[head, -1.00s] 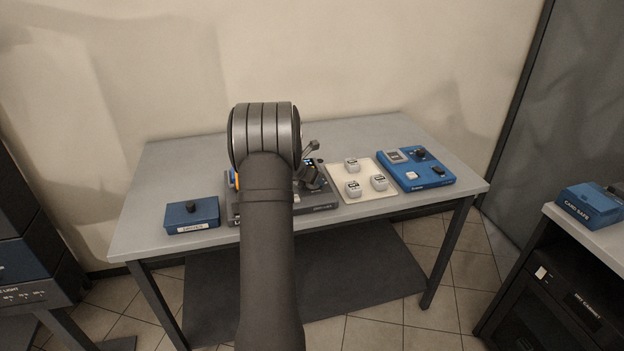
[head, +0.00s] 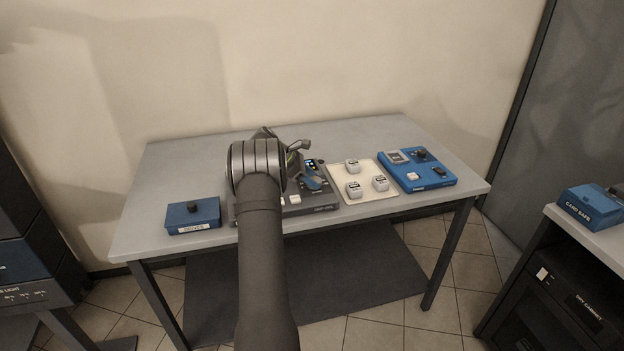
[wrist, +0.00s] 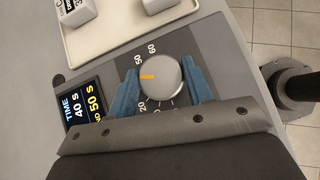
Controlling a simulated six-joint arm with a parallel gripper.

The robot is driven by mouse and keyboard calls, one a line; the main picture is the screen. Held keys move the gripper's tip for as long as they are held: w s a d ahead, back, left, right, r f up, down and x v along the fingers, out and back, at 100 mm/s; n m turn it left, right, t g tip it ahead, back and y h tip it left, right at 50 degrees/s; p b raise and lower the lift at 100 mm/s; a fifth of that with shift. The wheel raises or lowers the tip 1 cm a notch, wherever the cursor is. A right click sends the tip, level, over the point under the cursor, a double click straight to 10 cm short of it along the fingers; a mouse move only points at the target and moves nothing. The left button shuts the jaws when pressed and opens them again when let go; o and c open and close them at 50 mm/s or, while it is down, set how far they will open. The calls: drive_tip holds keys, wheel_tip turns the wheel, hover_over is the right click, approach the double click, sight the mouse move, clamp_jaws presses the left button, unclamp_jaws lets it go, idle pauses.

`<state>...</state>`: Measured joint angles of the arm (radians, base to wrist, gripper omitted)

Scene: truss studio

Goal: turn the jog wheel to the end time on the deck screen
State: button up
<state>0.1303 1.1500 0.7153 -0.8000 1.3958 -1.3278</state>
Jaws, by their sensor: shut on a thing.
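The jog wheel (wrist: 168,84) is a round grey knob with an orange mark, seen from above in the wrist view. Its mark points left, below the printed 50 and toward a part of the scale hidden by a finger. My gripper (wrist: 161,78) has its blue fingers shut on the wheel from both sides. The deck screen (wrist: 84,104) reads TIME 40 s and, on a partly hidden yellow line, 50 s. In the head view the grey deck (head: 322,208) is partly covered by my arm; my gripper (head: 310,179) is over its right part.
A cream tray (head: 345,178) with white blocks (head: 353,188) lies right of the deck. Beyond it is a blue panel (head: 432,182) with knobs. A blue box (head: 190,222) with a black knob stands left of the deck. The table's (head: 160,170) back is clear.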

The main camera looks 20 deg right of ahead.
drive_tip(key=shift+w+f+m+g+y, duration=0.1)
drive_tip(key=shift+m+g+y, duration=0.15)
drive_tip(key=shift+m+g, duration=0.65)
drive_tip(key=shift+w+m+g+y, duration=0.1)
drive_tip(key=shift+m+g+y, duration=0.15)
drive_tip(key=shift+m+g, duration=0.65)
drive_tip(key=shift+m, duration=0.6)
drive_tip(key=o, duration=1)
